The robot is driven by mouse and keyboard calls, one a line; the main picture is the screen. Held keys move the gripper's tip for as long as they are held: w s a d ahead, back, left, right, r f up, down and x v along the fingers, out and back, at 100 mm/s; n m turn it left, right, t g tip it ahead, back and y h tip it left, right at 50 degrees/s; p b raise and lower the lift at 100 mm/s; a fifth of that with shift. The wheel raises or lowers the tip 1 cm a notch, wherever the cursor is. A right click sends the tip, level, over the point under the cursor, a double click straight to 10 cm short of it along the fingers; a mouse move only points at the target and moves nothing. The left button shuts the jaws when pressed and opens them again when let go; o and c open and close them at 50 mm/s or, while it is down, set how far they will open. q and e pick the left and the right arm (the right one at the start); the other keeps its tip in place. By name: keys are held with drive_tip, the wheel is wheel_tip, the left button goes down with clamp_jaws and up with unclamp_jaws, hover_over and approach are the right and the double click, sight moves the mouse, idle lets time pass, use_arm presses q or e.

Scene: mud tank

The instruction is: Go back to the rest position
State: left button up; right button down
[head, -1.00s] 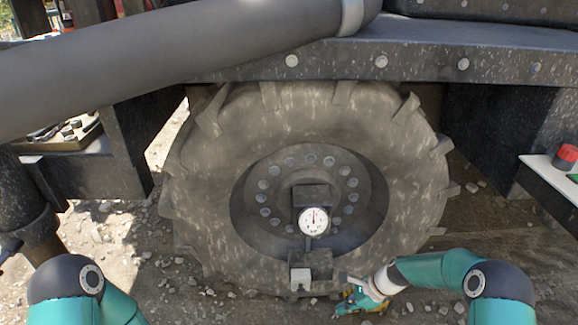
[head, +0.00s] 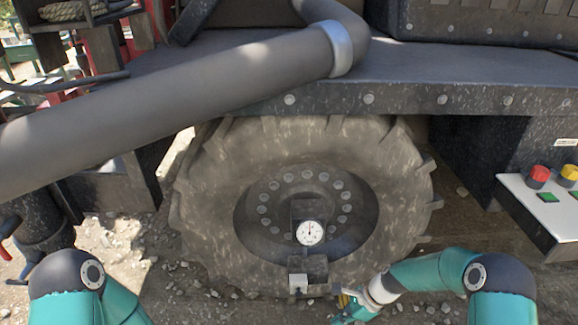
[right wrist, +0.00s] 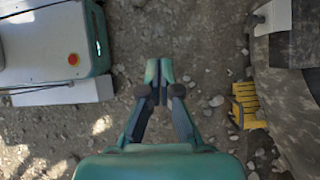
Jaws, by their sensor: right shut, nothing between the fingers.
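My right gripper (head: 345,308) is low in front of the big tyre (head: 300,150), near its lower right. In the right wrist view the right gripper (right wrist: 158,75) has its fingers together with nothing between them, above stony ground. My left arm (head: 75,285) shows at the lower left of the head view; its gripper is out of the picture. A round white dial gauge (head: 310,232) is at the wheel hub, with a small pale block (head: 298,281) below it.
A thick grey pipe (head: 200,90) crosses above the wheel. A panel with red and yellow buttons (head: 545,205) is at the right. In the right wrist view a yellow slatted object (right wrist: 247,104) lies beside the tyre (right wrist: 290,100). Open gravel surrounds the gripper.

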drive_tip(key=s+r+n+h+p, duration=0.1)
drive_tip(key=s+r+n+p, duration=0.5)
drive_tip(key=s+n, duration=0.2)
drive_tip(key=s+a+r+n+t+h+p, duration=0.1)
drive_tip(key=s+r+n+p, duration=0.6)
drive_tip(key=s, duration=0.6)
drive_tip(key=shift+a+n, duration=0.3)
drive_tip(key=shift+n, duration=0.4)
